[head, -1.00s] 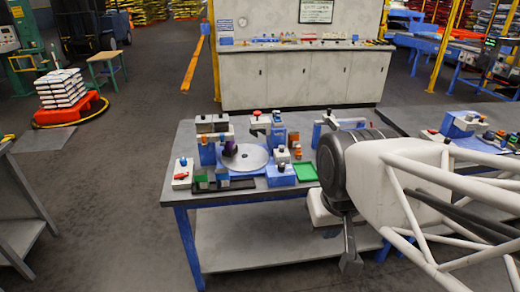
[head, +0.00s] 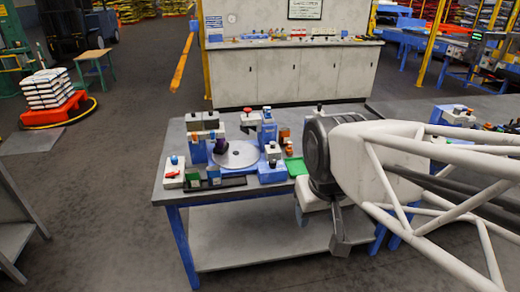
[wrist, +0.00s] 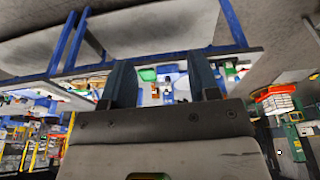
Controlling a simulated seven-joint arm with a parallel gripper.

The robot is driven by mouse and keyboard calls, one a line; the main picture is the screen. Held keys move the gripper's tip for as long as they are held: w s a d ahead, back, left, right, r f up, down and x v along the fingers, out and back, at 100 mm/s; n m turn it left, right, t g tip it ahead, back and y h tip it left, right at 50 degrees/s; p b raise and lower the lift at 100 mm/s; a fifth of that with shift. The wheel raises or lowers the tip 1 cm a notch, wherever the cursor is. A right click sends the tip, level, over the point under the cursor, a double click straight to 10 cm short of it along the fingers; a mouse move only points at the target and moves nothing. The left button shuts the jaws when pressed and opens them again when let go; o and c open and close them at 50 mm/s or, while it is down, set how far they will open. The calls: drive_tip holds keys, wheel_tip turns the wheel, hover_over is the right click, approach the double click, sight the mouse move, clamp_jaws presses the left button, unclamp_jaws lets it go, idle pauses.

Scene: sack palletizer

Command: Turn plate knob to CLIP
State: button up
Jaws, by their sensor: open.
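A round pale plate (head: 238,155) lies on the workbench (head: 180,188) among small blue, grey and white fixtures. A dark purple part (head: 220,146) stands at the plate's left edge. A blue block with a grey and dark top (head: 272,165) stands just right of the plate. I cannot tell which part is the plate knob, nor read any CLIP mark. My gripper (head: 340,243) hangs in front of the bench, right of and below the plate in the head view, apart from it all. In the wrist view my gripper (wrist: 163,82) is open, with nothing between its fingers.
A green tray (head: 297,167) lies near my wrist on the bench. A white box with a red part (head: 173,176) stands at the bench's left end. Blue legs and a lower shelf (head: 260,238) are below the top. Open floor lies in front and left.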

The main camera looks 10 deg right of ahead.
drive_tip(key=shift+o, duration=0.2)
drive_tip(key=w+r+n, duration=0.1)
drive_tip(key=w+n, duration=0.1)
drive_tip(key=w, duration=1.1)
drive_tip(key=shift+w+d+g, duration=0.25)
drive_tip(key=shift+d+g, duration=0.1)
drive_tip(key=shift+g, duration=0.05)
drive_tip(key=n+g, duration=0.2)
drive_tip(key=n, duration=0.4)
hover_over(273, 161)
drive_tip(key=f, duration=1.2)
drive_tip(key=s+f, duration=0.1)
drive_tip(key=f, duration=0.5)
drive_tip(key=shift+f, duration=0.15)
drive_tip(key=shift+w+f, duration=0.4)
drive_tip(key=shift+w, duration=0.1)
drive_tip(key=shift+f, duration=0.15)
drive_tip(key=shift+f, duration=3.75)
drive_tip(key=shift+c, duration=0.2)
